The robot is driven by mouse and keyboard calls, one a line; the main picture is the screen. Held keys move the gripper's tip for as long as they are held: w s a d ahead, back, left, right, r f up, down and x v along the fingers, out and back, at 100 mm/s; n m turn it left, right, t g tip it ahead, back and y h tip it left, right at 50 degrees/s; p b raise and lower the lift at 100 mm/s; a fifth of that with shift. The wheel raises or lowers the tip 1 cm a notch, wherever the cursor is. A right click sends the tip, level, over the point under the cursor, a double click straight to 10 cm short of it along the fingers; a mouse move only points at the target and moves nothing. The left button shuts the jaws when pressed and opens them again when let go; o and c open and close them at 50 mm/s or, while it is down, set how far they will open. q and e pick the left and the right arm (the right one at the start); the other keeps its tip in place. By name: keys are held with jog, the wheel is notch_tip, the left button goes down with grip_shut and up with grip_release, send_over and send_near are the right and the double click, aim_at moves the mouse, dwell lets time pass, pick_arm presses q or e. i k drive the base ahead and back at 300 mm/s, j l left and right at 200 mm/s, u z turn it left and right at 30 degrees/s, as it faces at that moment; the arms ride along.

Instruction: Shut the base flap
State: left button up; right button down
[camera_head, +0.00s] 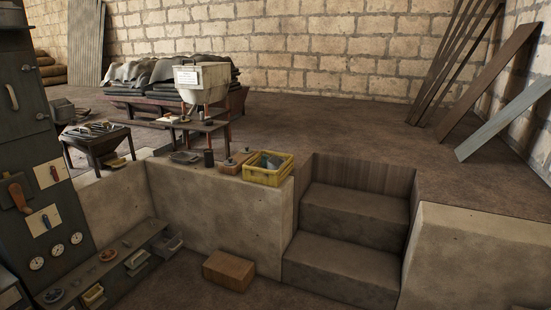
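Neither of my grippers shows in the head view. A tall dark cabinet (62,180) stands at the left edge. It carries a brown-handled lever (16,192), small switch plates, a pale door handle and several round gauges (57,249). I cannot make out a part that is clearly the base flap. The cabinet's lower part is partly cut off by the frame.
A low shelf unit (120,250) with small bins runs along the wall beside the cabinet. A wooden block (229,270) lies on the floor. A yellow crate (268,169) sits on the ledge. Steps (345,240) lead up at right. Planks (490,85) lean at far right.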

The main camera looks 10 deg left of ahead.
aim_at(137, 257)
jog(key=i+j+u, duration=0.15)
jog(key=i+u, duration=0.2)
jog(key=u, duration=0.15)
jog(key=i+u, duration=0.45)
jog(key=i+l+u, duration=0.1)
jog(key=i+u, duration=0.25)
jog(key=u, duration=0.15)
